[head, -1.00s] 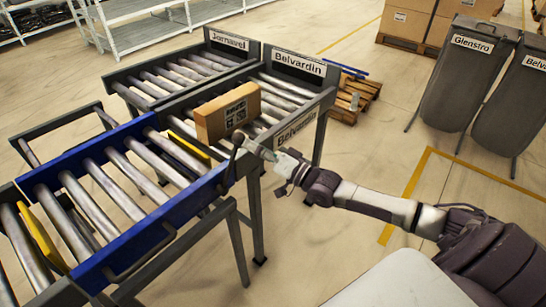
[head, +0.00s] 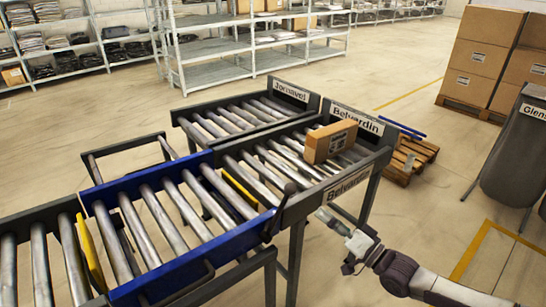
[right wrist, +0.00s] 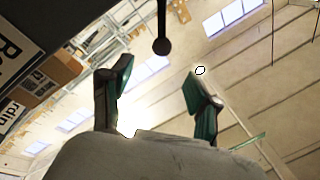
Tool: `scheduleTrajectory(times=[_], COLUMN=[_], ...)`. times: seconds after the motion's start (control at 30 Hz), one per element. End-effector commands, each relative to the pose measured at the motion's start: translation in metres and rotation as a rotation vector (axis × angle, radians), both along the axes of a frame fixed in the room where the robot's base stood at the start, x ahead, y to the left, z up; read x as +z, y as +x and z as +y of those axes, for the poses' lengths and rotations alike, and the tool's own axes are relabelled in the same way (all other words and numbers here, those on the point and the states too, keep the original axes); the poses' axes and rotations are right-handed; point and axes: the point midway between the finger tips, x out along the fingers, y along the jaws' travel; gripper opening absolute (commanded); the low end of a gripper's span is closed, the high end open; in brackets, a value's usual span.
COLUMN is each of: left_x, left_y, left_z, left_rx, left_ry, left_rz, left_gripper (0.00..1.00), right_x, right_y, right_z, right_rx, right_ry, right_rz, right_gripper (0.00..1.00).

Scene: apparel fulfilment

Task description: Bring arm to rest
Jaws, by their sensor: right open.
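My right gripper (head: 328,218) is in the head view, beside and below the near rail of the Belvardin lane. It is empty and apart from the carton. In the right wrist view its two fingers (right wrist: 160,88) are spread with nothing between them. A brown carton (head: 330,142) with a dark printed label rests on the rollers of the Belvardin lane, close to its far end. My left gripper is not in view.
The blue conveyor section (head: 175,268) with yellow strips lies left of my right arm. A dark rod with a round end (right wrist: 162,45) shows above the fingers in the right wrist view. A pallet (head: 410,160) and grey bin (head: 515,150) stand right. Floor between them is clear.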

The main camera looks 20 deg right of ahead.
Motion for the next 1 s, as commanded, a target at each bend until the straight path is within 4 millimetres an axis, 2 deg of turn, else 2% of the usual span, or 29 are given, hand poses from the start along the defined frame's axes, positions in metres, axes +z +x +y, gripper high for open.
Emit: scheduleTrajectory(times=[0.13,0.17,0.23,0.27,0.37,0.4,0.47,0.5,0.57,0.6,0.67,0.7,0.77,0.8,0.87,0.9,1.0], left_x=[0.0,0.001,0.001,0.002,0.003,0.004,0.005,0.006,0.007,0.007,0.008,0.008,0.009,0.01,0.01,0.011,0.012], left_y=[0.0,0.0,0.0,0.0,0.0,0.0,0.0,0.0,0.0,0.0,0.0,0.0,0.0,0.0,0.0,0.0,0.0], left_z=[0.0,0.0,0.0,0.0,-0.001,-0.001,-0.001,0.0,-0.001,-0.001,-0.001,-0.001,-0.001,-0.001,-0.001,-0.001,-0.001], left_rx=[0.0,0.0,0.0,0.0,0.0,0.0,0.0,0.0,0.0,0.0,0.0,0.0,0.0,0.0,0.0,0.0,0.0], left_ry=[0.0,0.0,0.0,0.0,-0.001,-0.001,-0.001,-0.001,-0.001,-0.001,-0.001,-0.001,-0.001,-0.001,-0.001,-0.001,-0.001], left_rz=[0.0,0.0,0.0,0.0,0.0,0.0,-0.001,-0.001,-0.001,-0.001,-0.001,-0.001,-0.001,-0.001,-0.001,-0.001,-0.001], left_gripper=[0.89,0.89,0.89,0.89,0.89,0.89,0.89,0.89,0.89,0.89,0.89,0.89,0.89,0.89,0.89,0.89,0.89], right_x=[-0.01,-0.017,-0.045,-0.06,-0.127,-0.157,-0.201,-0.23,-0.272,-0.299,-0.337,-0.36,-0.394,-0.415,-0.444,-0.461,-0.496], right_y=[0.001,0.002,0.003,0.003,-0.003,-0.01,-0.023,-0.034,-0.055,-0.071,-0.097,-0.116,-0.148,-0.17,-0.205,-0.229,-0.291], right_z=[-0.003,-0.006,-0.014,-0.019,-0.036,-0.043,-0.051,-0.054,-0.057,-0.057,-0.055,-0.053,-0.046,-0.041,-0.03,-0.021,0.003], right_rx=[-0.016,-0.028,-0.069,-0.092,-0.168,-0.193,-0.22,-0.23,-0.235,-0.232,-0.218,-0.201,-0.167,-0.138,-0.086,-0.046,0.069], right_ry=[-0.021,-0.038,-0.099,-0.134,-0.284,-0.351,-0.448,-0.509,-0.597,-0.653,-0.733,-0.783,-0.854,-0.899,-0.96,-0.998,-1.081], right_rz=[0.01,0.019,0.05,0.069,0.159,0.206,0.281,0.331,0.412,0.468,0.549,0.604,0.685,0.739,0.816,0.867,0.983], right_gripper=[0.61,0.61,0.61,0.61,0.61,0.61,0.61,0.61,0.61,0.61,0.61,0.61,0.61,0.61,0.61,0.61,0.61])
